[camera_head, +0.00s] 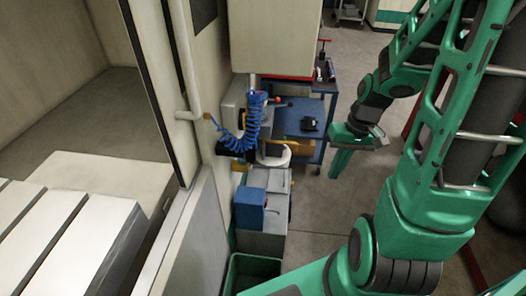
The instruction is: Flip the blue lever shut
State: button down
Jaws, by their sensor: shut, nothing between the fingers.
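I cannot clearly make out the blue lever. Near the yellow fitting (240,166) beside the machine wall, a dark blue or black part (228,149) shows below a coiled blue hose (252,117), but its shape is too small to tell. A blue box (250,208) sits on the grey unit (268,244) lower down. My green gripper (340,164) is shut and empty, right of these things and apart from them, over the floor by the blue cart.
The blue cart (300,113) with shelves and small tools stands behind, left of my gripper. The pale machine (205,222) with its open bay fills the left. A green bin (254,272) is at the bottom. Bare floor (325,215) lies in the middle.

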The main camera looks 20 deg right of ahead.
jog(key=w+a+f+m+t+y, duration=0.1)
jog(key=w+a+f+t+y, duration=0.45)
jog(key=w+f, duration=0.6)
jog(key=w+d+f+m+t, duration=0.2)
jog(key=w+m+t, duration=0.5)
jog(key=w+m, duration=0.1)
jog(key=shift+d+f+h, duration=0.15)
jog(key=shift+h, duration=0.3)
jog(key=shift+w, duration=0.2)
jog(key=r+x, duration=0.1)
jog(key=x, duration=1.2)
jog(key=shift+w+a, duration=0.2)
jog(key=shift+w, duration=0.25)
